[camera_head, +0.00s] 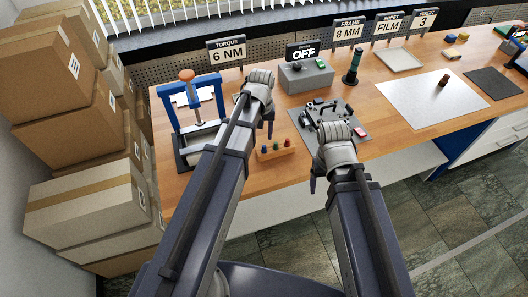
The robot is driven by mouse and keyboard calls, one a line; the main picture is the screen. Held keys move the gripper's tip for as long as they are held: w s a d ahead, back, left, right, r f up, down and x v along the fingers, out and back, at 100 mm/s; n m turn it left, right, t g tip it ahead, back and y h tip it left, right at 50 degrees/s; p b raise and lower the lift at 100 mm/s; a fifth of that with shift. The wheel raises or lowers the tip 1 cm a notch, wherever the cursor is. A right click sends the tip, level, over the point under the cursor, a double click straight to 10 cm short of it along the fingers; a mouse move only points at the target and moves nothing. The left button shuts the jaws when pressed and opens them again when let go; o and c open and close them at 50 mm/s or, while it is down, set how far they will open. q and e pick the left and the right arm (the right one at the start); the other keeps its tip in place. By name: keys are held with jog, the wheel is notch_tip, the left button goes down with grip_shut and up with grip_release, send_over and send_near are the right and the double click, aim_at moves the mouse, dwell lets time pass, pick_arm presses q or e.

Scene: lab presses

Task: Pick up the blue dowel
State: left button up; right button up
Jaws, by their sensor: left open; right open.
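A small wooden block (274,154) near the front edge of the table holds three short upright dowels. The red dowel (288,142) is at its right end. The other two are dark; the leftmost one (264,149) looks blue, but the colours are hard to tell at this size. My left gripper (269,130) hangs just behind and above the block, apart from the dowels, open and empty. My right gripper (314,184) is to the right of the block, pointing down near the table's front edge, open and empty; its wrist hides part of the grey fixture plate.
A blue press (221,98) stands left of my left arm. The grey plate (298,118) with black clamps lies behind my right gripper. A grey switch box (306,77) and a dark green cylinder (351,66) stand further back. A white sheet (425,100) lies right.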

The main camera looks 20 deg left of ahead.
aim_at(264, 146)
pick_arm(q)
jog(key=shift+f, duration=0.1)
jog(key=f+b, duration=0.2)
jog(key=d+f+b, duration=0.1)
jog(key=f+b, duration=0.1)
jog(key=shift+s+f, duration=0.15)
jog(key=shift+f+b, duration=0.5)
jog(key=shift+b, duration=0.1)
jog(key=shift+a+r, duration=0.1)
grip_shut()
